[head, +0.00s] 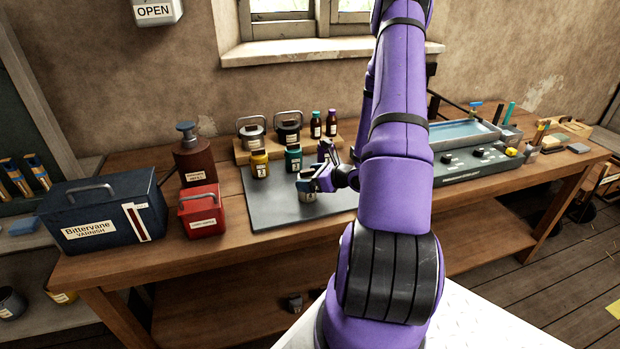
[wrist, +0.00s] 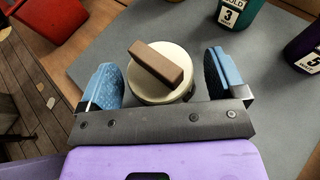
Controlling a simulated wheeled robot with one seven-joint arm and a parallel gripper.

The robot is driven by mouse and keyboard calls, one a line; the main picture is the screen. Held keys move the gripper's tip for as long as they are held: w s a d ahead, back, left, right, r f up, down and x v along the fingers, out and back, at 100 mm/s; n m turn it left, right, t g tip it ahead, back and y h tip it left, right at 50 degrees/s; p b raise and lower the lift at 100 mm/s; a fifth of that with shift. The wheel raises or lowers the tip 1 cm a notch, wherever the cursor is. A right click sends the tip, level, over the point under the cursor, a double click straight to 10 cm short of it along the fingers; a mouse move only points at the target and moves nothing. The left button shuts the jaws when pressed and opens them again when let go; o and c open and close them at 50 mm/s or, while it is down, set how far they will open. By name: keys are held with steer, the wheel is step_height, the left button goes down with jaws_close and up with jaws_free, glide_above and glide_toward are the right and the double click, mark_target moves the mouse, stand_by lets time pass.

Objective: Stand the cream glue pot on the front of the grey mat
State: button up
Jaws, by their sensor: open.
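The cream glue pot (head: 306,196) stands upright on the front part of the grey mat (head: 268,207), as far as the head view shows. In the wrist view the cream pot (wrist: 146,92) has a round pale lid with a brown bar on top. My gripper (head: 322,180) is at the pot and partly hides it in the head view. In the wrist view my gripper (wrist: 165,79) is open, with one blue fingertip on each side of the pot and a small gap on both sides. The mat (wrist: 165,25) lies beneath it.
Behind on the mat stand a yellow pot (head: 260,164), a teal pot (head: 293,158) and a purple pot (wrist: 308,48) close to my gripper. A red box (head: 203,211) stands left of the mat. The mat's left front is clear.

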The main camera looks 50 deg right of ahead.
steer(key=shift+r, duration=0.15)
steer(key=v, duration=1.2)
steer(key=w+a+r+n+g+y, duration=0.25)
steer(key=a+r+n+g, duration=0.25)
steer(key=a+r+n, duration=0.5)
steer(key=w+a+r+n+g+y, duration=0.2)
steer(key=a+r+n+g+y, duration=0.15)
steer(key=a+r+n, duration=0.65)
steer(key=s+a+r+n+h, duration=0.9)
steer(key=s+a+r+n, duration=0.3)
steer(key=s+n, duration=0.1)
steer(key=shift+a+r, duration=0.35)
steer(key=shift+a, duration=0.05)
